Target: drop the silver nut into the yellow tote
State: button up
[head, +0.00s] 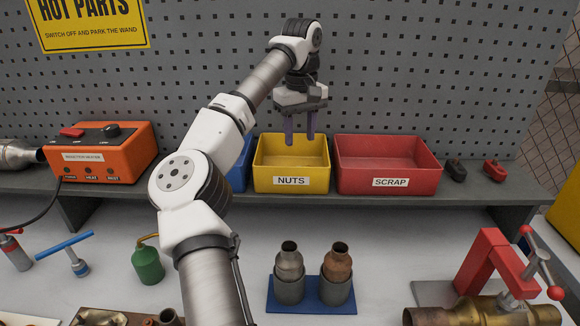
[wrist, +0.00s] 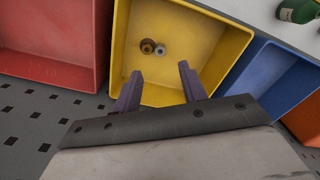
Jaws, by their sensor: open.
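The yellow tote (head: 262,183), labelled NUTS, stands on the shelf between a blue bin and a red bin. In the wrist view the tote (wrist: 205,38) lies below my gripper. The silver nut (wrist: 160,50) rests on its floor, beside a brownish, brass-coloured nut (wrist: 147,46). The two look close together or touching. My gripper (head: 300,139) points down over the tote, with its two purple fingers apart. In the wrist view my gripper (wrist: 158,80) has nothing between its fingers. The head view does not show the nuts.
The red SCRAP bin (head: 358,181) is right of the tote; the blue bin (head: 239,177) is left, partly behind my arm. An orange heater box (head: 100,155) sits further left. Below are a blue stand (head: 310,305) with two metal parts and a red clamp (head: 490,262).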

notch_tip(320, 180, up, 11)
jog(key=shift+f, duration=0.15)
jog(key=shift+f, duration=0.1)
dwell(0.4)
